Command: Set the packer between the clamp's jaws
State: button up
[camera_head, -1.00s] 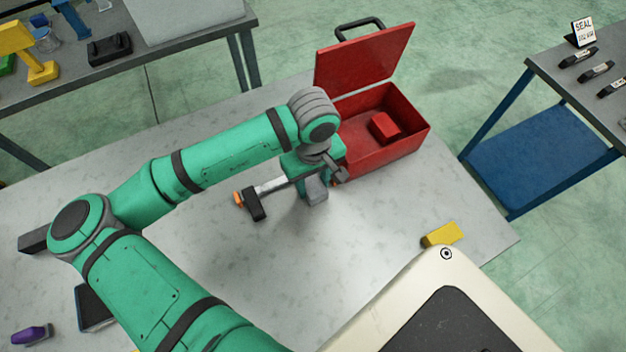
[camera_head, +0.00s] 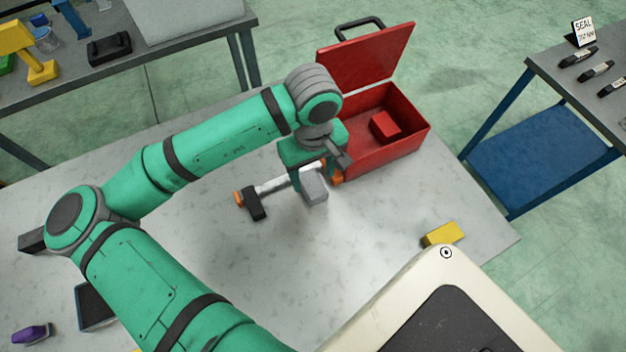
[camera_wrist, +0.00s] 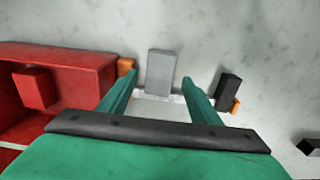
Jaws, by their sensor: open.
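A grey block (camera_head: 314,187), which I take to be the packer, rests on the bench by the clamp bar (camera_head: 280,184). The clamp has a black jaw (camera_head: 256,204) at the left of its bar in the head view and orange parts at both ends. In the wrist view the grey block (camera_wrist: 161,71) lies between an orange clamp part (camera_wrist: 126,66) and the black jaw (camera_wrist: 228,88), with a clear gap to the black jaw. My gripper (camera_head: 311,176) is open above the block; contact with its fingers cannot be told. My gripper partly hides the clamp's right end.
A red open toolbox (camera_head: 400,152) with a red block (camera_head: 384,126) inside stands close behind my gripper. A yellow block (camera_head: 442,235) lies at the bench's right. The bench's middle front is clear.

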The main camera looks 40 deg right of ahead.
aim_at(313, 184)
notch_tip(313, 184, up, 7)
jog(key=shift+r, duration=0.2)
dwell(0.6)
